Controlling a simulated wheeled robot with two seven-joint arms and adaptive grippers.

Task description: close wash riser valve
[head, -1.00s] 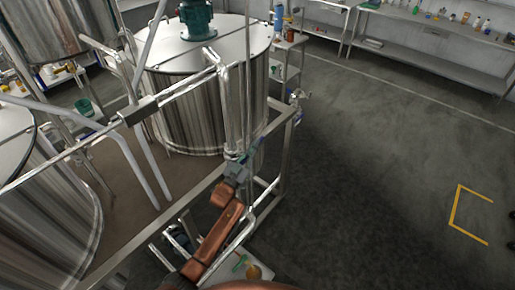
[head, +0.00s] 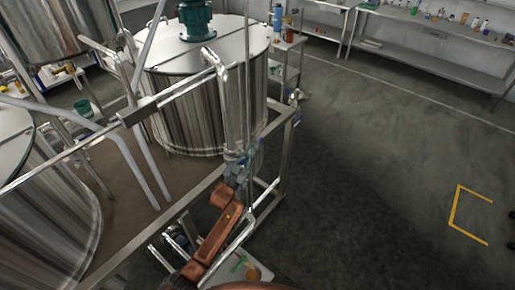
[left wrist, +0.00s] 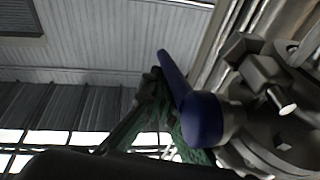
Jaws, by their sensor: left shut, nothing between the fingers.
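The wash riser valve sits on the steel riser pipe at the frame's near corner. Its blue lever (head: 257,152) shows small in the head view. In the left wrist view the blue lever (left wrist: 190,105) is large and slants up to the left from the grey metal valve body (left wrist: 280,105). My left gripper (head: 241,168) is at the valve, partly merging with it in the head view. Its dark fingers (left wrist: 150,92) are shut and empty, just beside the lever; whether they touch it I cannot tell. My right gripper is out of view.
The vertical riser pipe (head: 233,110) and frame rail (head: 190,195) stand close around my left arm. A large steel tank (head: 190,110) is behind them. A small table (head: 225,272) with bottles is below. Open floor (head: 380,160) lies to the right.

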